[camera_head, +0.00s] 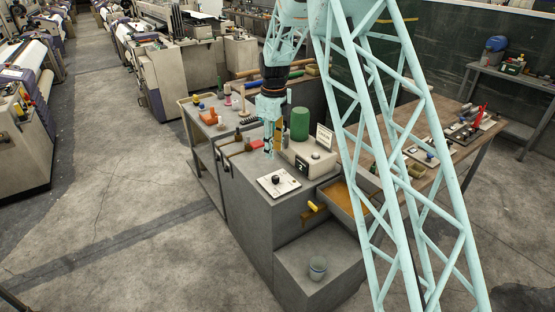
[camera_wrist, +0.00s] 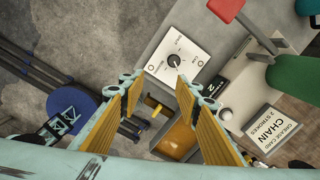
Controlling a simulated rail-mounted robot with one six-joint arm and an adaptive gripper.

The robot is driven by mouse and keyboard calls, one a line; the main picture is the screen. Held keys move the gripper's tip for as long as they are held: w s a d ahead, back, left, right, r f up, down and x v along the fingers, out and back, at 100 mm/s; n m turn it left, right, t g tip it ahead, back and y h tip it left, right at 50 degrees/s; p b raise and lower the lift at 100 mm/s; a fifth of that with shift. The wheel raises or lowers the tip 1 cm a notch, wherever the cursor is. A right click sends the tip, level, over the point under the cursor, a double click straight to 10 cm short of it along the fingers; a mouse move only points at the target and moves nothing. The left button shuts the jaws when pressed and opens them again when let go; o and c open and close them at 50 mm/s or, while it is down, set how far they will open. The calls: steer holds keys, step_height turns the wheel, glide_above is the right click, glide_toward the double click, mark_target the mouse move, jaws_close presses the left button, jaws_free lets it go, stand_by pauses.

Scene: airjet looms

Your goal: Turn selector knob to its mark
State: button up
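The selector knob (camera_head: 276,179) is a small black knob on a white square plate (camera_head: 288,187) lying on the grey cabinet top. In the wrist view the knob (camera_wrist: 174,60) shows near the top middle, with a light line on it and printed marks on the plate (camera_wrist: 190,48) around it; the lettering is too small to read. My gripper (camera_head: 269,153) hangs above the cabinet, behind the plate in the head view. In the wrist view my gripper (camera_wrist: 160,90) is open, with its two yellow-padded fingers apart and nothing between the tips. The knob is beyond the fingertips, not touched.
A red object (camera_head: 256,144) lies nearby. Below are an open drawer (camera_head: 350,200) and a yellow handle (camera_head: 316,206).

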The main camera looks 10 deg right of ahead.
mark_target(275, 177)
steer(key=w+f+m, duration=0.1)
steer(key=f, duration=0.2)
steer(key=w+d+f+m, duration=0.1)
steer(key=w+f, duration=0.1)
steer(key=f, duration=0.1)
steer(key=w+f+m+p, duration=0.1)
steer(key=f, duration=0.2)
steer(key=shift+w+d+f, duration=0.1)
steer(key=shift+w+d, duration=0.1)
steer(key=shift+d, duration=0.15)
steer(key=shift+f, duration=0.15)
steer(key=shift+f+b, duration=1.05)
steer(key=shift+f, duration=2.75)
steer(key=shift+f, duration=0.15)
steer(key=c, duration=0.6)
steer(key=shift+c, duration=0.2)
